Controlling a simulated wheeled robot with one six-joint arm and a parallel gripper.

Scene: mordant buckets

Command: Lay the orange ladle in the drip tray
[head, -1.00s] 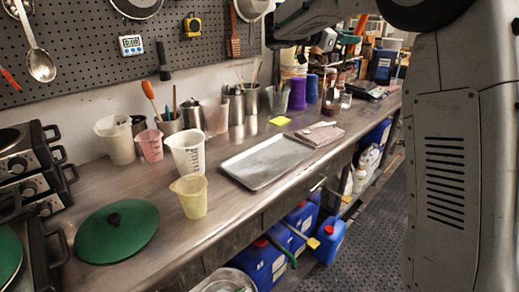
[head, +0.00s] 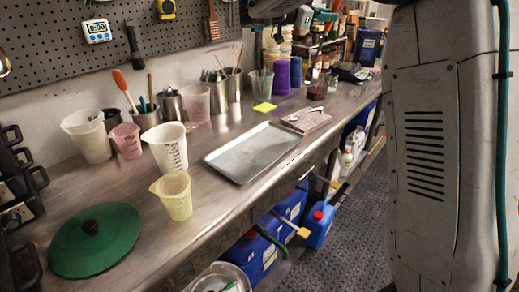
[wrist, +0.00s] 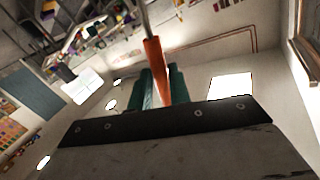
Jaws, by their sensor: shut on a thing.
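The drip tray (head: 235,165) is a shallow grey metal tray, flat on the steel bench in the middle of the head view, and it is empty. In the wrist view the orange handle (wrist: 155,66) of the ladle stands between the teal fingers of my gripper (wrist: 156,88), which is shut on it. A thin grey shaft runs up from the handle out of the wrist view. The ladle's bowl is not in sight.
A yellowish beaker (head: 174,196) and a white measuring jug (head: 168,147) stand left of the tray. A pinkish slab (head: 308,121) with a metal utensil lies close to its back right end. A green lid (head: 97,240) lies at front left. A yellow note (head: 264,107) is behind the tray.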

